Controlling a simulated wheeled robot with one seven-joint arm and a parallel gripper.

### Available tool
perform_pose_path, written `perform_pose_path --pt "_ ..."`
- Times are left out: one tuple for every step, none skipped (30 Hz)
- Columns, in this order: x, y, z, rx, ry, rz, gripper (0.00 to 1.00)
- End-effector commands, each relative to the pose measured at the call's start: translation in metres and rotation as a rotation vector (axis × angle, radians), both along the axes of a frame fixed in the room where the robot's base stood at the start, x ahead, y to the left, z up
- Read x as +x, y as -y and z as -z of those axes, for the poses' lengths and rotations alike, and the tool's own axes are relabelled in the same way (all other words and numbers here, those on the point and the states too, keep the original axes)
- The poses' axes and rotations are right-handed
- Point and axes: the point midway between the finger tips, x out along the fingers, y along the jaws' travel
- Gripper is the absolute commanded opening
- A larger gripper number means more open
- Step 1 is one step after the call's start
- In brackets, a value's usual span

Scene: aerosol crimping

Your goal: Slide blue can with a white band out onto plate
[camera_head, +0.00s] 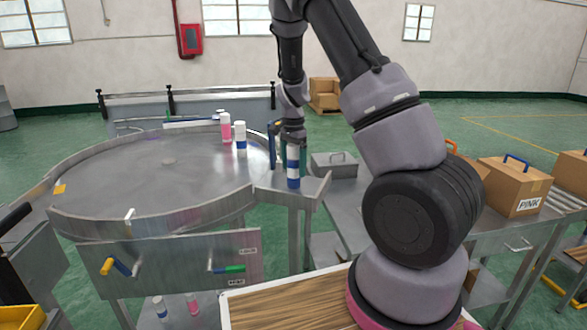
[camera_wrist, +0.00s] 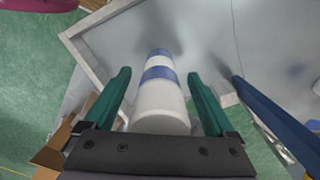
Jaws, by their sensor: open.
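The blue can with a white band (camera_head: 293,168) stands upright at the right edge of the round table, where a flat metal plate (camera_head: 314,187) juts out. In the wrist view the can (camera_wrist: 160,98) shows a white top, a blue band, a white band and blue below. My gripper (camera_head: 293,150) is over the can from above. In the wrist view my gripper (camera_wrist: 159,76) is open, with one green finger on each side of the can and gaps between. The plate (camera_wrist: 105,40) with its raised rim lies beyond the can there.
A pink can (camera_head: 226,128) and another blue-and-white can (camera_head: 240,137) stand on the round table (camera_head: 120,175), left of my gripper. A dark blue bar (camera_wrist: 268,112) lies close to the right finger. A grey lidded box (camera_head: 334,166) stands right of the plate.

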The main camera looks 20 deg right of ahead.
Motion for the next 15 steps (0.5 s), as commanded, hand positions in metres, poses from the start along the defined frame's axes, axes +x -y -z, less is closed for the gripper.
perform_pose_path --pt "0.001 0.0 -0.009 0.001 0.004 -0.001 0.9" --pt "0.001 0.0 -0.014 0.001 0.004 -0.001 0.9" --pt "0.001 0.0 -0.022 0.001 0.006 0.0 0.9" --pt "0.001 0.0 -0.029 0.001 0.005 -0.001 0.9" --pt "0.001 -0.001 -0.035 0.002 0.006 -0.001 0.9" --pt "0.001 -0.001 -0.044 0.001 0.005 -0.001 0.9" --pt "0.001 0.0 -0.05 0.001 0.005 -0.001 0.9" --pt "0.001 0.0 -0.056 0.001 0.005 -0.001 0.9" --pt "0.001 0.0 -0.063 0.002 0.006 -0.001 0.9" --pt "0.001 0.0 -0.069 0.001 0.005 0.0 0.9" --pt "0.001 0.0 -0.074 0.0 0.005 0.0 0.9" --pt "0.001 0.0 -0.08 0.001 0.004 0.0 0.9" --pt "0.0 0.0 -0.083 0.0 0.003 0.0 0.9" --pt "0.0 0.0 -0.086 0.0 0.003 -0.001 0.9" --pt "0.0 0.0 -0.09 0.001 0.002 0.0 0.9"
